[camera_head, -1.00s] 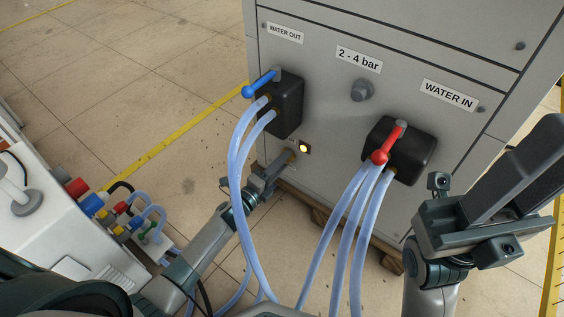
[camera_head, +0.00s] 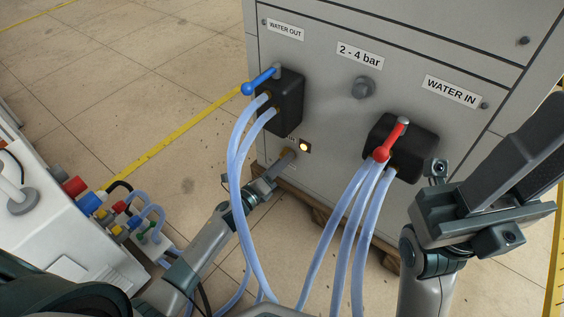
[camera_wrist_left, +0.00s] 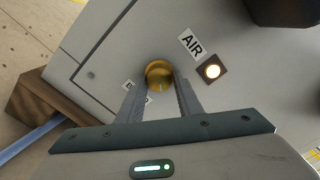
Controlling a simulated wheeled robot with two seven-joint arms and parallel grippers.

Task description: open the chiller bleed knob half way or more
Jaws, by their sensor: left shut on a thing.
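The bleed knob (camera_wrist_left: 159,73) is a round brass knob low on the grey chiller panel, and it shows in the left wrist view. My left gripper's two fingers stand on either side of it and are shut on it. In the head view my left gripper (camera_head: 287,160) reaches the panel below the blue-handled valve, and its fingers mostly hide the knob there. How far the knob is turned cannot be told. My right gripper (camera_head: 500,185) is at the right, apart from the panel, and its jaw opening is unclear.
A lit lamp (camera_head: 305,147) is beside the knob, near an AIR label (camera_wrist_left: 191,42). Pale blue hoses (camera_head: 240,190) hang from the blue-handled valve (camera_head: 262,81) close to my left arm. More hoses hang below the red-handled valve (camera_head: 392,140). A white machine (camera_head: 60,240) stands at left.

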